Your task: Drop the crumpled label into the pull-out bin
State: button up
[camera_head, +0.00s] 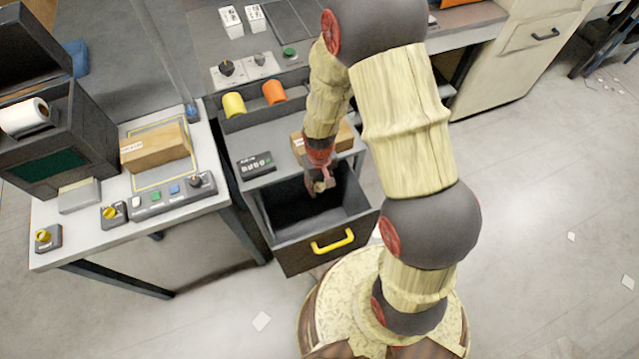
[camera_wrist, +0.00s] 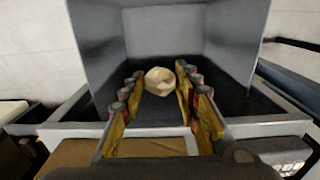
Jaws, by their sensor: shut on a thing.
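The crumpled label (camera_wrist: 159,81) is a small cream-coloured wad between my fingertips in the wrist view. My gripper (camera_wrist: 158,92) is shut on it. In the head view my gripper (camera_head: 319,186) points down over the opening of the pull-out bin, and the label shows only as a small pale patch there. The pull-out bin (camera_head: 330,255) is a dark grey open box with a yellow handle (camera_head: 333,241), pulled out from under the workbench. Its inside looks empty where I can see it. My arm hides part of the bin's right side.
A cardboard box (camera_head: 345,137) lies on the bench behind my gripper. A button panel (camera_head: 255,164) sits left of it. A side table (camera_head: 75,235) with a label printer (camera_head: 50,150) and another box (camera_head: 155,147) stands at left. White scraps (camera_head: 262,321) lie on the floor.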

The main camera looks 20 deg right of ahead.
jog(key=o, duration=0.8)
jog(key=shift+r, duration=0.1)
notch_tip(320, 180, up, 12)
jog(key=shift+f, duration=0.1)
dwell(0.3)
notch_tip(320, 180, up, 27)
jog(key=t, duration=0.6)
send_over(320, 186)
jog(key=s, duration=1.3)
jog(key=shift+s, duration=0.2)
